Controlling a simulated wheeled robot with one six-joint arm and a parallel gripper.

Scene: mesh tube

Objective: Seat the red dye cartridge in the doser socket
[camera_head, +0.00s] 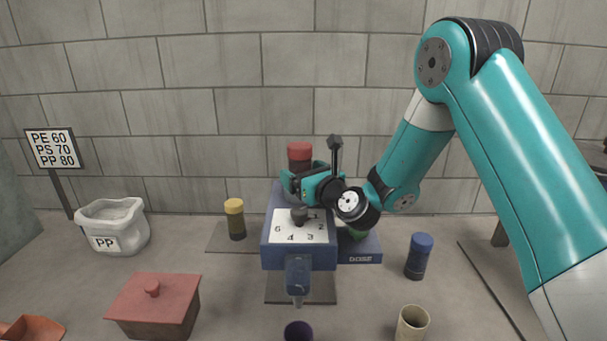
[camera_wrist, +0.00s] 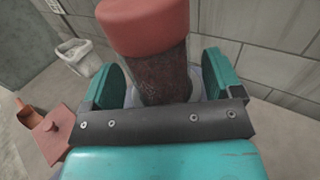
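The red dye cartridge (camera_head: 299,153) has a red cap and a dark body. It stands upright at the back of the blue doser (camera_head: 285,259), where the socket appears to be; my gripper hides its lower part in the head view. In the wrist view the cartridge (camera_wrist: 163,72) is between the two fingers. My gripper (camera_wrist: 164,80) is open around it, with a gap showing beside the right finger. A blue-grey surface, perhaps the socket, shows behind the body. In the head view my gripper (camera_head: 305,181) is at the back of the doser. How deep the cartridge sits is hidden.
A yellow-capped cartridge (camera_head: 235,220) stands left of the doser and a blue-capped one (camera_head: 419,256) right. A red-lidded box (camera_head: 153,301), a PP sack (camera_head: 115,227), a beige cup (camera_head: 412,323) and a purple cup (camera_head: 298,332) stand around. A wall is behind.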

